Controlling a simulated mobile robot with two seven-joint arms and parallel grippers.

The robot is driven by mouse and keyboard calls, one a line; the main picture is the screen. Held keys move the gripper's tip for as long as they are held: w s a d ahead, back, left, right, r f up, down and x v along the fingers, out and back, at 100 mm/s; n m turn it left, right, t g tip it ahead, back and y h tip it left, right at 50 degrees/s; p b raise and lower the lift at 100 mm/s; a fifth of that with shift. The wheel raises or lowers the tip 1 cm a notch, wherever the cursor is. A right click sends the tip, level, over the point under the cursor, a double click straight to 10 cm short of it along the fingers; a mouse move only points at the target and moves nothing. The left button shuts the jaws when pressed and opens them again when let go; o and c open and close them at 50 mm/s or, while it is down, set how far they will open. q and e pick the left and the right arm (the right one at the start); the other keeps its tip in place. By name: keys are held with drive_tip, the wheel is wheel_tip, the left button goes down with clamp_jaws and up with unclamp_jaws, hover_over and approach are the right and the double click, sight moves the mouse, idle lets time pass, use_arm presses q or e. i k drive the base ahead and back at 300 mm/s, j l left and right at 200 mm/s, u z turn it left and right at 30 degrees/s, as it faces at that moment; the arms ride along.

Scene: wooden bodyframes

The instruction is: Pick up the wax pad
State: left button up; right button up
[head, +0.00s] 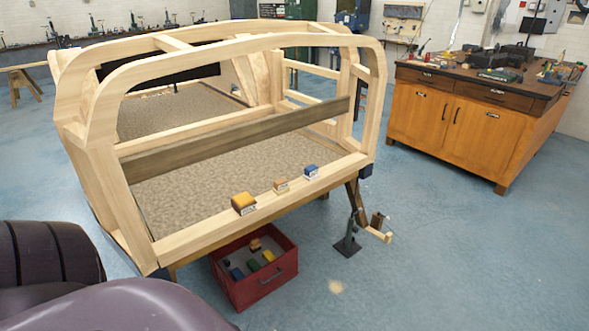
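Three small blocks sit apart in a row on the near lower rail of the wooden bodyframe (205,232). The largest is an orange-yellow block (244,202) with a pale lower part, at the left. A smaller tan-orange block (281,185) is in the middle. A blue-topped block (311,170) with a pale lower part is at the right. I cannot tell which one is the wax pad, as their labels are too small to read. Neither of my grippers is in view.
A red crate (265,284) with several small blocks stands on the floor under the near rail. A dark green metal stand (346,245) is right of it. A wooden cabinet (455,128) with tools on top stands at the right.

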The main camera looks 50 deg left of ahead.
sight(281, 187)
drive_tip(key=i+u, duration=0.35)
drive_tip(key=i, duration=0.2)
drive_tip(key=i+l+u, duration=0.2)
drive_tip(key=i+u, duration=0.15)
drive_tip(key=i, duration=0.15)
drive_tip(key=i+u, duration=0.3)
drive_tip(key=u, duration=0.2)
drive_tip(key=i+l+u, duration=0.25)
drive_tip(key=u, duration=0.2)
drive_tip(key=i+l+u, duration=0.3)
drive_tip(key=u, duration=0.2)
drive_tip(key=i+l+u, duration=0.2)
drive_tip(key=l+u, duration=0.3)
drive_tip(key=i+l+u, duration=0.15)
drive_tip(key=l+u, duration=0.4)
drive_tip(key=i+l, duration=0.05)
drive_tip(key=l, duration=0.05)
